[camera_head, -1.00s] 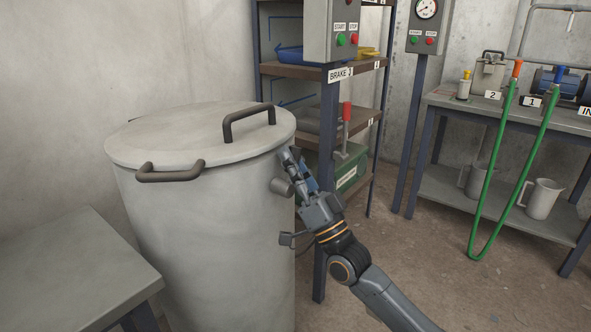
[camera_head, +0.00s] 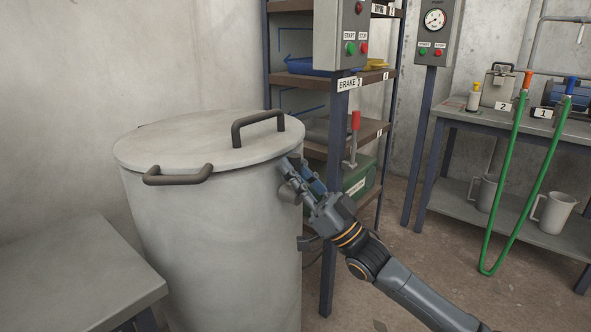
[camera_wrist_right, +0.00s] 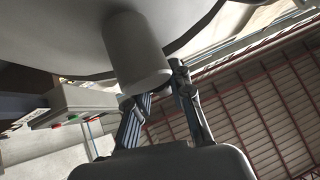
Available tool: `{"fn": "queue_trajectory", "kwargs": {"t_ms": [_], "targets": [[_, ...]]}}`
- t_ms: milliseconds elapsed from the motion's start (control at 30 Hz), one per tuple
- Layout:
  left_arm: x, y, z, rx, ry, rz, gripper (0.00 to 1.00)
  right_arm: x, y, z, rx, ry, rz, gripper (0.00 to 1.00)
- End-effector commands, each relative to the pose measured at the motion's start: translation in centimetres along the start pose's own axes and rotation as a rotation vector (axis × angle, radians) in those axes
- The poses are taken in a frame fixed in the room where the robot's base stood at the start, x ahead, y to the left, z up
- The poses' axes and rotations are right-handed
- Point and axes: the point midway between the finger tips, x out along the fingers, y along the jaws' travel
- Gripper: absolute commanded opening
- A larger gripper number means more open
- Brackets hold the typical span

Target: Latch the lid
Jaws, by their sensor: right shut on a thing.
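The round grey lid (camera_head: 190,143) lies flat on top of the large grey drum (camera_head: 205,240). It has a dark bar handle (camera_head: 236,135) on top. A second dark handle (camera_head: 178,180) is at the front rim. A stubby grey cylinder (camera_head: 287,194), which looks like the latch, sticks out of the drum's right side below the lid. It is large in the right wrist view (camera_wrist_right: 138,52). My right gripper (camera_head: 292,170) is shut on this latch, its fingers partly covering it. The exact contact is hard to see. My left gripper is out of view.
A grey table (camera_head: 75,265) stands at the lower left. A bench (camera_head: 490,125) with green hoses (camera_head: 510,190) stands at right. The floor between is open.

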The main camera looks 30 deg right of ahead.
Motion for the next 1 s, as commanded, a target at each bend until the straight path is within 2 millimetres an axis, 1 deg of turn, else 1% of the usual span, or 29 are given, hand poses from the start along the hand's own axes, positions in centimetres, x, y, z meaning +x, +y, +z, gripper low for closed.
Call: {"fn": "queue_trajectory", "kwargs": {"t_ms": [233, 267, 300, 367, 633, 767, 867, 1000], "targets": [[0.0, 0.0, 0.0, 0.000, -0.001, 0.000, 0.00, -0.1, -0.1, 0.2, -0.005, -0.005, -0.003, 0.00], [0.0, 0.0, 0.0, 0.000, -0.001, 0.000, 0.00, -0.1, -0.1, 0.2, -0.005, -0.005, -0.003, 0.25], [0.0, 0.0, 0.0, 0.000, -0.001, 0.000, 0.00, -0.1, -0.1, 0.2, -0.005, -0.005, -0.002, 0.33], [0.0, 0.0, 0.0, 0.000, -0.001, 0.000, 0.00, -0.1, -0.1, 0.2, -0.004, -0.004, -0.002, 0.45], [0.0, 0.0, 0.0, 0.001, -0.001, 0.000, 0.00, -0.1, -0.1, 0.1, -0.003, -0.002, -0.001, 0.45], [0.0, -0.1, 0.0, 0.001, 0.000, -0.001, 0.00, -0.6, 0.0, 0.1, -0.002, -0.003, 0.000, 0.45], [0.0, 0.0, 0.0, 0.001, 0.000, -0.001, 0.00, -1.9, 0.0, 0.2, -0.001, -0.006, 0.001, 0.45], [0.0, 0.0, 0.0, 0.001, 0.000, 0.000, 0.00, -4.5, 0.0, 0.3, 0.000, -0.009, 0.002, 0.45]]}}
